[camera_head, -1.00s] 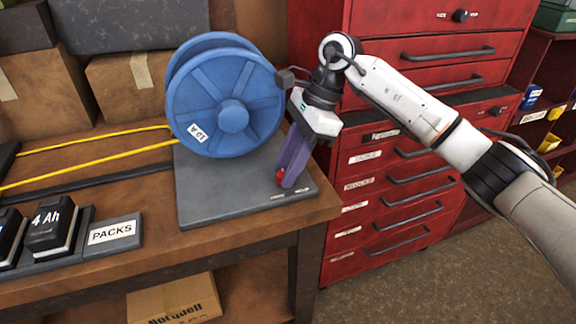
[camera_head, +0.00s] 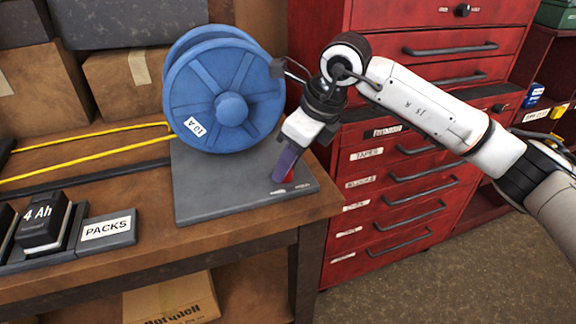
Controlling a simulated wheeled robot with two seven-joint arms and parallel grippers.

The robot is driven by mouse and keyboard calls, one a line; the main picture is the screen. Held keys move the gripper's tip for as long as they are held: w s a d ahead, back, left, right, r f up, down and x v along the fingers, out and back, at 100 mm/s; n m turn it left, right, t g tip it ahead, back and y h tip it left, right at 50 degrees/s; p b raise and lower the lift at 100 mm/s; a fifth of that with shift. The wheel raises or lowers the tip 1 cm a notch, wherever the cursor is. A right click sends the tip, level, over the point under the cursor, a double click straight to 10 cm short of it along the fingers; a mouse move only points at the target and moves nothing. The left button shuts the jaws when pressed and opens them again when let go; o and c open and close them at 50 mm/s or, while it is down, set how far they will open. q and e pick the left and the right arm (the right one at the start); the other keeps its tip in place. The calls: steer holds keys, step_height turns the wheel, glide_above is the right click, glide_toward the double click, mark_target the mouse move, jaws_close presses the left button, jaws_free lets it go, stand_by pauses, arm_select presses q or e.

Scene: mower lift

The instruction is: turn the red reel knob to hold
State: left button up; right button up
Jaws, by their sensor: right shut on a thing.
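The red reel knob (camera_head: 289,177) sits on the right part of the grey reel base plate (camera_head: 215,196), mostly hidden by the fingers. My right gripper (camera_head: 284,176) reaches down from the upper right with its purple fingers shut on the knob. The gripper is tilted. Small labels lie on the plate in front of the knob, too small to read. The blue reel (camera_head: 225,100), with a tag reading 10 A, stands on the plate to the left of the gripper. My left gripper is out of view.
Yellow cord (camera_head: 90,158) runs left from the reel. Battery packs (camera_head: 44,222) sit in a tray labelled PACKS at the left front. A red drawer cabinet (camera_head: 400,190) stands right of the bench, behind my right arm. Cardboard boxes (camera_head: 125,80) stand at the back.

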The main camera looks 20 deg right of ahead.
steer(key=m+b, duration=0.1)
steer(key=m, duration=0.1)
steer(key=shift+m+t+h, duration=0.3)
steer(key=shift+h, duration=0.1)
steer(key=shift+a+m+h+b, duration=0.15)
steer(key=shift+m+h+b, duration=0.45)
steer(key=shift+m, duration=1.2)
steer(key=o, duration=1)
steer(key=shift+s+t, duration=0.1)
steer(key=shift+t, duration=0.2)
steer(key=shift+o, duration=0.2)
steer(key=shift+r, duration=0.1)
